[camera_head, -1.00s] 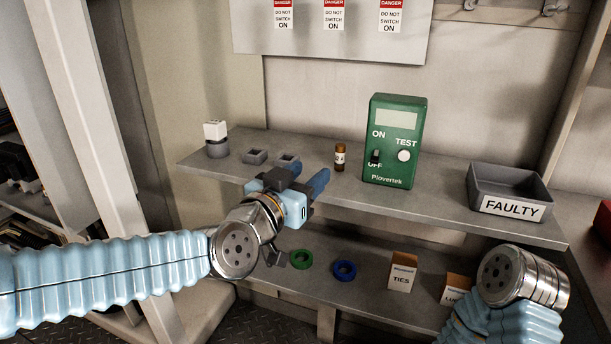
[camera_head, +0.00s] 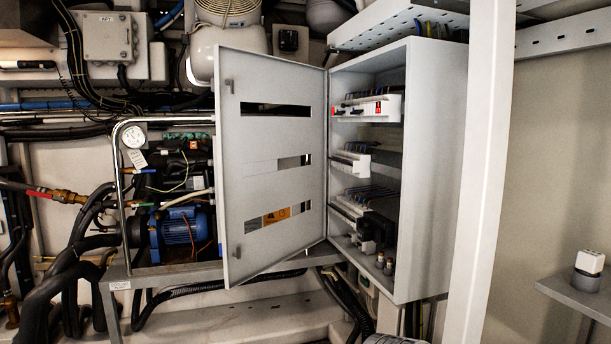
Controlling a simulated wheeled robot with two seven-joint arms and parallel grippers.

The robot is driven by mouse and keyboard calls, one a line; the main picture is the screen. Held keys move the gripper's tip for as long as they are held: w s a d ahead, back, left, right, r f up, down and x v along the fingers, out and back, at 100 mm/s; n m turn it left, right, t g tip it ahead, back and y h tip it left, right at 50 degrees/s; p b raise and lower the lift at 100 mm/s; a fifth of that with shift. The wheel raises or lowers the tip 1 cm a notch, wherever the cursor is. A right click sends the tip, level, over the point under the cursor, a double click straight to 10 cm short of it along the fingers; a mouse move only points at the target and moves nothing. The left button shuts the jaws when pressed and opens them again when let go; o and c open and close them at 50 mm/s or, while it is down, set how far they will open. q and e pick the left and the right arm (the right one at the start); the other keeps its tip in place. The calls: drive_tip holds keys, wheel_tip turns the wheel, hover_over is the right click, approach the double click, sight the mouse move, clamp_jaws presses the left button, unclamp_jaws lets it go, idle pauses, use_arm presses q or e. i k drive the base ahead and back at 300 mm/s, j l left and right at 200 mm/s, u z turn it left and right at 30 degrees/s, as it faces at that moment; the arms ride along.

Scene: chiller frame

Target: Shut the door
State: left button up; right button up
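The grey cabinet door (camera_head: 270,215) stands wide open, swung out to the left of its cabinet (camera_head: 440,170). Inside the cabinet, rows of breakers (camera_head: 366,108) and wiring are exposed. A small latch shows near the door's upper left corner, on its free edge. Neither of my grippers is in view. A bit of ribbed metallic surface shows at the bottom edge, and I cannot tell what it is.
A pale upright post (camera_head: 483,170) stands just right of the cabinet. A blue motor (camera_head: 182,232) with pipes and a gauge (camera_head: 133,137) sits behind and left of the door. A shelf (camera_head: 575,293) with a white-topped item is at the far right.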

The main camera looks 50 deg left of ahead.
sight(251, 185)
drive_tip(key=j, duration=0.65)
drive_tip(key=k+j, duration=0.15)
drive_tip(key=j, duration=1.2)
drive_tip(key=k+j, duration=0.1)
drive_tip(key=j, duration=0.6)
drive_tip(key=k+j, duration=0.1)
drive_tip(key=j, duration=0.55)
drive_tip(key=i+j, duration=0.1)
drive_tip(key=j, duration=0.65)
drive_tip(key=i+j, duration=0.1)
drive_tip(key=j, duration=0.65)
drive_tip(key=i+j+z, duration=0.1)
drive_tip(key=j, duration=0.6)
drive_tip(key=k+z, duration=0.2)
drive_tip(key=k+l+z, duration=0.25)
drive_tip(key=i+l, duration=0.1)
drive_tip(key=i, duration=0.25)
